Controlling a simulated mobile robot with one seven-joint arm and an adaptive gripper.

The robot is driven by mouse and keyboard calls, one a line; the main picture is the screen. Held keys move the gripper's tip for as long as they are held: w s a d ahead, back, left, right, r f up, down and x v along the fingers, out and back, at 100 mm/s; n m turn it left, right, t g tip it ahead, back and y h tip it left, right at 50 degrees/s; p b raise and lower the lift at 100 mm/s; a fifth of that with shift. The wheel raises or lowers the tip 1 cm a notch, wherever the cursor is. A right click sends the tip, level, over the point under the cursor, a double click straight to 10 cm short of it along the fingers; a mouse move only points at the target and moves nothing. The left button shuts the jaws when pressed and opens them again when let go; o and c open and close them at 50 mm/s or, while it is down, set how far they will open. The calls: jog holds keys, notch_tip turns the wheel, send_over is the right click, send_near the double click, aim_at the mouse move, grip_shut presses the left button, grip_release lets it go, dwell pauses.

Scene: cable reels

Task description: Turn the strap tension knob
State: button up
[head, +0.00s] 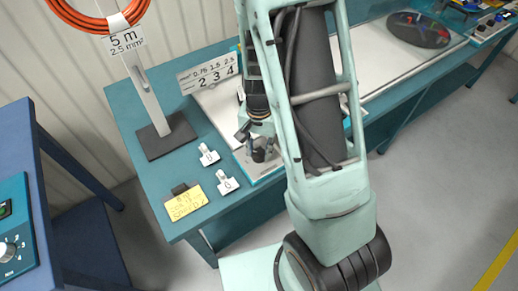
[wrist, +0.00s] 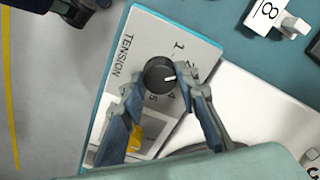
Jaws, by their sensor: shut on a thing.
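The strap tension knob (wrist: 159,75) is a round black dial with a white pointer line, on a white plate marked TENSION (wrist: 117,58). Numbers 1, 2, 4 and 5 show around it; the 3 is not readable. The pointer line points right, between the 2 and the 4. My gripper (wrist: 158,82) is shut on the knob, one finger on each side of it. In the head view my gripper (head: 262,150) is low over the near end of the teal bench, and the knob is hidden by it and my arm.
A sign (head: 210,77) reads 0.75, 1.5, 2.5 above 2, 3, 4. A stand with an orange cable coil (head: 98,18) carries a "5 m, 2.5 mm²" label. Small white tags (head: 227,183) and a yellow note (head: 186,203) lie nearby. A blue cabinet (head: 60,200) stands left.

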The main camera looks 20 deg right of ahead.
aim_at(259, 153)
jog(key=o, duration=1.1)
jog(key=shift+r, duration=0.1)
notch_tip(259, 153, up, 12)
jog(key=shift+f, duration=0.1)
